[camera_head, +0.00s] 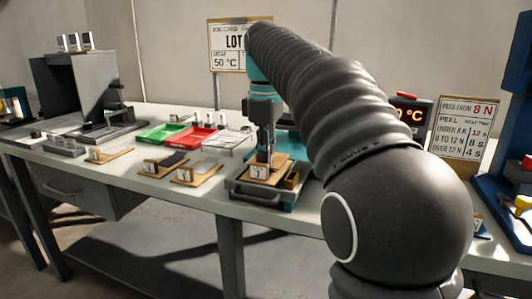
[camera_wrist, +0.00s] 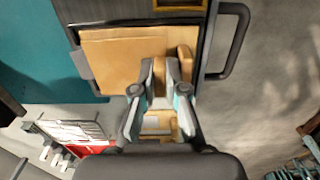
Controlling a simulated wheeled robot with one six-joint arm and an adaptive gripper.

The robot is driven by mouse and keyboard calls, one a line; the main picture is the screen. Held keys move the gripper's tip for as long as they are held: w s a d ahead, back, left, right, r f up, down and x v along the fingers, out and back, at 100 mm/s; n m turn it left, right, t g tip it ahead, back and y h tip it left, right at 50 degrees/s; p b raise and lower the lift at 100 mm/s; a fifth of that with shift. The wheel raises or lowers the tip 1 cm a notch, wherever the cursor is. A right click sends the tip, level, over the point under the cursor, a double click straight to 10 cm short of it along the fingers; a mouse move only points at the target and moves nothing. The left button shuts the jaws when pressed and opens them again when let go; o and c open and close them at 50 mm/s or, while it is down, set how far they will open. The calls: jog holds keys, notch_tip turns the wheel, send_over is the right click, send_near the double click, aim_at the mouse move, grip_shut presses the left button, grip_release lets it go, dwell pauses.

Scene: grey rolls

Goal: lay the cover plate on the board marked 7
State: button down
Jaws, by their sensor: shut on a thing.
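My gripper (camera_head: 264,157) points down over the tray of the teal press. In the wrist view my gripper (camera_wrist: 158,88) is shut on a narrow tan piece (camera_wrist: 158,72), largely hidden by the fingers; I cannot tell whether it is the cover plate. Below it a flat tan board (camera_wrist: 112,62) lies on the tray. In the head view this board (camera_head: 280,168) has a small white label (camera_head: 259,172) at its front, which looks like a 7 but is too small to be sure. I cannot make out a separate cover plate on it.
Left of the press are several labelled boards: a near one (camera_head: 198,177), one with a dark strip (camera_head: 165,164) and a farther one (camera_head: 108,155). Green (camera_head: 161,132) and red (camera_head: 194,136) trays lie behind them. The dark-framed press tray (camera_head: 240,187) has a front handle.

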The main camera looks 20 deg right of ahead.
jog(key=shift+f+b, duration=0.35)
jog(key=shift+f, duration=0.4)
jog(key=c, duration=1.1)
grip_release()
jog(key=shift+c, duration=0.2)
jog(key=shift+f, duration=0.1)
jog(key=shift+r, duration=3.95)
jog(key=shift+s+d, duration=0.1)
jog(key=shift+d, duration=0.05)
